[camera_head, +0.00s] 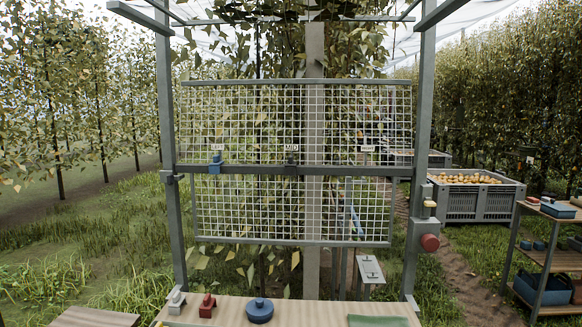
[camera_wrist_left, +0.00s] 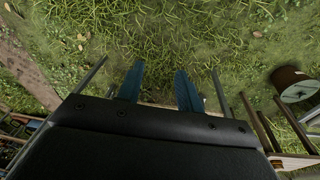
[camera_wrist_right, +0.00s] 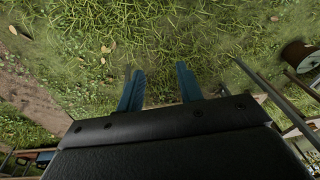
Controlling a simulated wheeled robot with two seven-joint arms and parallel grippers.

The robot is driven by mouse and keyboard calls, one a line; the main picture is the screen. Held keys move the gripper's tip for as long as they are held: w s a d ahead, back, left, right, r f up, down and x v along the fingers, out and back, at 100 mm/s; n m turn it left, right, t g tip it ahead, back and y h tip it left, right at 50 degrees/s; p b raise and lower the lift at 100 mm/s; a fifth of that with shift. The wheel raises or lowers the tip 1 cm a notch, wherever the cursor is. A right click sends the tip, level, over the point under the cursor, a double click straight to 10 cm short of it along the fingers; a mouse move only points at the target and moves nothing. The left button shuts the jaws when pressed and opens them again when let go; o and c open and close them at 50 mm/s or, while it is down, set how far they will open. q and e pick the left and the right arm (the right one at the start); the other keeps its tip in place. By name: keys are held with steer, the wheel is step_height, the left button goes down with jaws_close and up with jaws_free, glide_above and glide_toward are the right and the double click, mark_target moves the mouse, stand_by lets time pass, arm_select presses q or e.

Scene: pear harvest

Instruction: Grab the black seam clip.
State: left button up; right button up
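A small dark clip (camera_head: 291,158), which looks like the black seam clip, sits on the middle rail of the mesh frame under the centre label. It is small and its details are hard to make out. A blue clip (camera_head: 215,164) sits on the same rail to the left. My left gripper (camera_wrist_left: 157,82) is open and empty in the left wrist view, with grass below it. My right gripper (camera_wrist_right: 159,82) is open and empty in the right wrist view, also over grass. Neither gripper shows in the head view.
A wooden table (camera_head: 295,306) at the front holds a grey clip (camera_head: 177,302), a red clip (camera_head: 207,306), a round blue object (camera_head: 260,310) and a green mat (camera_head: 377,321). A grey post with a red knob (camera_head: 429,242) stands right. A shelf (camera_head: 545,257) and fruit crate (camera_head: 470,203) are further right.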

steer(key=shift+w+r, duration=0.1)
steer(key=shift+w, duration=0.15)
